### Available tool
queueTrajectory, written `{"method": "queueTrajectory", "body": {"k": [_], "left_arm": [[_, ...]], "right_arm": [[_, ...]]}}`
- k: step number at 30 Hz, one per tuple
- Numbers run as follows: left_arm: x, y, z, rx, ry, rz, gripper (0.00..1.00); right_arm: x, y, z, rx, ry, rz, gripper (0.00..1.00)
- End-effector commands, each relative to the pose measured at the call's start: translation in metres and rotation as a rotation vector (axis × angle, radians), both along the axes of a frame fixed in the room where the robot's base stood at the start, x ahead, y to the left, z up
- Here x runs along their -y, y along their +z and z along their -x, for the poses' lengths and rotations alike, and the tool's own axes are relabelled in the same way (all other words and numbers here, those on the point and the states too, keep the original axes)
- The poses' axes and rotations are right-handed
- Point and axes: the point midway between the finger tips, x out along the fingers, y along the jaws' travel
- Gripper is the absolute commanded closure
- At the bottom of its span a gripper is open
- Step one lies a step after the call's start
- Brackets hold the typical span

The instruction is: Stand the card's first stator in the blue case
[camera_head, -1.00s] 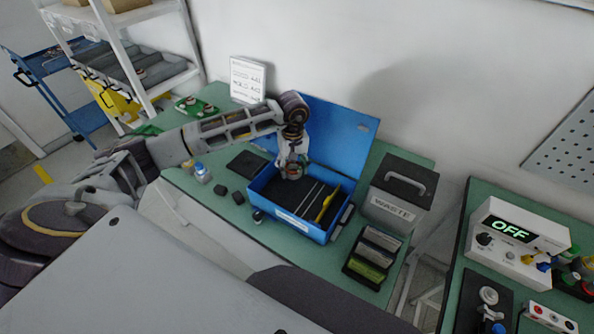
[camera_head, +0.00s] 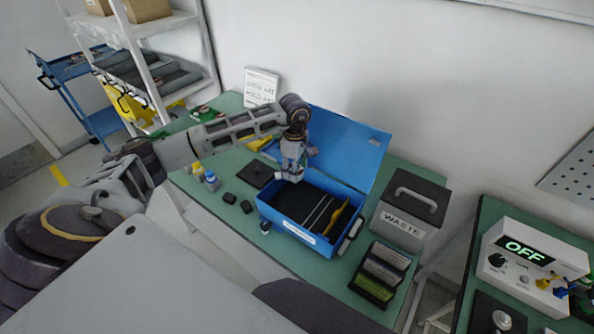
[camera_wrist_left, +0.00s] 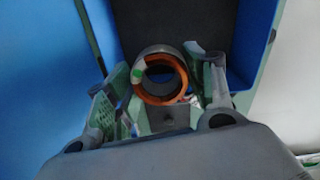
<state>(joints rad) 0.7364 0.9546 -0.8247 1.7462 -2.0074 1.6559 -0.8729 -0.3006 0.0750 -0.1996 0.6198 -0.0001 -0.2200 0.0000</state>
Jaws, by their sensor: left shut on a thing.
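The blue case (camera_head: 285,226) stands open on the green table, its lid raised at the back and its inside dark, with thin dividers and a yellow piece to the right. My left gripper (camera_head: 292,174) points down at the left end of the case. In the left wrist view the gripper (camera_wrist_left: 165,88) is shut on a stator (camera_wrist_left: 140,86), a dark grey ring with copper-orange winding and a green mark. The case's dark floor and blue walls show beyond it. In the head view the stator is mostly hidden. The white card (camera_head: 262,86) stands at the back left, its text too small to read. My right gripper is out of view.
A grey waste bin (camera_head: 409,212) stands right of the case, with a rack of plates (camera_head: 381,275) in front of it. Small bottles (camera_head: 211,181), dark blocks (camera_head: 229,198) and a black pad (camera_head: 259,174) lie to the left. A tester reading OFF (camera_head: 530,262) stands on another table.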

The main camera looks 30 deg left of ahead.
Motion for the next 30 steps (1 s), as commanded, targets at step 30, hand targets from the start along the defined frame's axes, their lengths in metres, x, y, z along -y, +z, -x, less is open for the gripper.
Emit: {"method": "queueTrajectory", "body": {"k": [30], "left_arm": [[-0.0114, 0.0053, -0.0035, 0.002, 0.321, 0.002, 0.99]], "right_arm": [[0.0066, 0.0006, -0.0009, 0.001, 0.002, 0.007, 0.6]]}}
